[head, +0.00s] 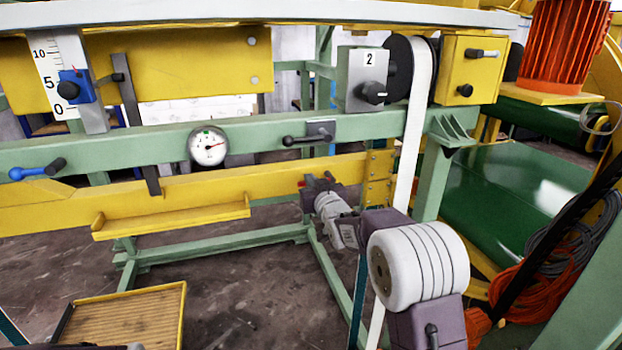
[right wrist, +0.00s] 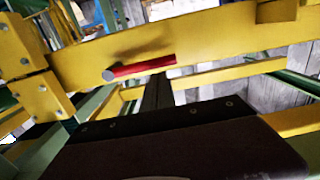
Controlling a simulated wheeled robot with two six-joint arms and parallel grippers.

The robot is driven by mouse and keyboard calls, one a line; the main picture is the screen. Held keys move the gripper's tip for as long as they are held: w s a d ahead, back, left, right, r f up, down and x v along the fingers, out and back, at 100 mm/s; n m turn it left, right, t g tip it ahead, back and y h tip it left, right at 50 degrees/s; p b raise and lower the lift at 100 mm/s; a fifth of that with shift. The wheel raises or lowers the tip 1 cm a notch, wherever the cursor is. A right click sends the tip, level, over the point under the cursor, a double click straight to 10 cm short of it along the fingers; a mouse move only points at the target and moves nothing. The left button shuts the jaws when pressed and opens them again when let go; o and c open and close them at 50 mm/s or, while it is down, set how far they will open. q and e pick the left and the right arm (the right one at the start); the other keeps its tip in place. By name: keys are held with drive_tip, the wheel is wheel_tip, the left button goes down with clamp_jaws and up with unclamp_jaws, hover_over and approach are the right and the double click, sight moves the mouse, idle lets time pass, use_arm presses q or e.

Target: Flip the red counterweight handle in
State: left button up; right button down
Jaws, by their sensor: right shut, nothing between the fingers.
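The red counterweight handle (right wrist: 145,68) shows in the right wrist view as a red bar with a round grey end, lying along the face of the yellow beam (right wrist: 215,38). My right gripper (right wrist: 158,82) is shut and empty; its dark fingers reach up to the lower side of the red bar. I cannot tell whether they touch it. In the head view my right gripper (head: 316,192) is at the right part of the yellow beam (head: 220,187), and it mostly hides the handle; only small red bits show there.
A green rail with a dial gauge (head: 208,146) and a black lever (head: 308,139) runs above the yellow beam. A blue lever (head: 37,172) is at the left. A white belt (head: 412,130) hangs to the right of my right gripper. A wooden tray (head: 125,318) stands lower left.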

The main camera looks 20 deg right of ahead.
drive_tip(key=shift+w+f, duration=0.1)
drive_tip(key=d+f+n+b, duration=0.2)
drive_tip(key=f+n+b, duration=0.3)
drive_tip(key=n+b, duration=0.4)
drive_tip(key=d+f+n+h+b, duration=0.1)
drive_tip(key=d+f+n+b, duration=0.2)
drive_tip(key=n+b, duration=0.5)
drive_tip(key=shift+d+f+n+t+b, duration=0.3)
drive_tip(key=shift+f+b, duration=0.6)
drive_tip(key=shift+b, duration=2.45)
drive_tip(key=shift+a, duration=0.15)
